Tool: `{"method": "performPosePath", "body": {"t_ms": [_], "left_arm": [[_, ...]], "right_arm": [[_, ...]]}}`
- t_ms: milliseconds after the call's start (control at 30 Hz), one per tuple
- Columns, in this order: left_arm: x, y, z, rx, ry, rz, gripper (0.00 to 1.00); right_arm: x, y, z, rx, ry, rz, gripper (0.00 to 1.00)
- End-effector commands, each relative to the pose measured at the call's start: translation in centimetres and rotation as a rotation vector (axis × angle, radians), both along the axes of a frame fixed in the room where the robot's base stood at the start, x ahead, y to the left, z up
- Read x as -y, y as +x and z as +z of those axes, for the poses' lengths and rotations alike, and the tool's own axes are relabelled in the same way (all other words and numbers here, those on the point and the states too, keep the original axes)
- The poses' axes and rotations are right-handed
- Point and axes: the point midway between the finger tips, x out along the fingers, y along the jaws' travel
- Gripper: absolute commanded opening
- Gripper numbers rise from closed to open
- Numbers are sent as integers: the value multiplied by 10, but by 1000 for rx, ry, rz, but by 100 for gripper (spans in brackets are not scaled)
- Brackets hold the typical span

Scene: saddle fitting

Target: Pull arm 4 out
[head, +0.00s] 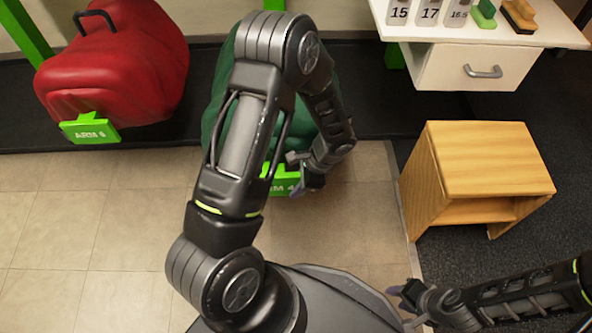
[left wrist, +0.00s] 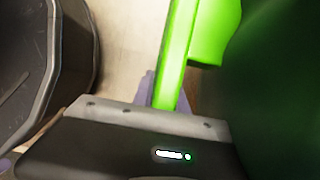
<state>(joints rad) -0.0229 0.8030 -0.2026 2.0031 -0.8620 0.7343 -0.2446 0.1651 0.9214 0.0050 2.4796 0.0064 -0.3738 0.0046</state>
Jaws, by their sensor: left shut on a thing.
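Arm 4 (head: 283,187) is a bright green bar with a white label, low in front of a dark green covered bulk (head: 222,100). My left arm hides much of both in the head view. My left gripper (head: 306,189) is at the right end of the arm 4 label. In the left wrist view a bright green bar (left wrist: 178,60) runs down into my left gripper (left wrist: 160,98), which is shut on it. My right gripper (head: 404,305) is low at the right, over the floor, open and empty, away from arm 4.
A red covered bulk (head: 120,65) with the arm 6 label (head: 90,129) stands at the left. A wooden stool (head: 490,165) stands right of arm 4. A white drawer table (head: 450,68) holds number tags and brushes. The tiled floor (head: 80,220) in front is clear.

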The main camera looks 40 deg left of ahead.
Motion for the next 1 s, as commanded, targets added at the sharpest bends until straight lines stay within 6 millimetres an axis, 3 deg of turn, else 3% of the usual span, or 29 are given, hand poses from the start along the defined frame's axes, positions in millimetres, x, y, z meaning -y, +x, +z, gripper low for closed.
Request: {"method": "performPosePath", "body": {"t_ms": [200,500,533,700,800,1000], "left_arm": [[10,-13,1,-1,1,0,0],[10,-13,1,0,1,1,0],[10,-13,1,0,2,1,19],[10,-13,1,1,1,1,33],[10,-13,0,1,1,1,40],[10,-13,0,1,1,1,40]], "right_arm": [[0,0,2,-1,0,0,36],[0,0,2,-1,0,0,36],[0,0,2,-1,0,0,36],[0,0,2,-1,0,0,36],[0,0,2,-1,0,0,36],[0,0,2,-1,0,0,36]]}}
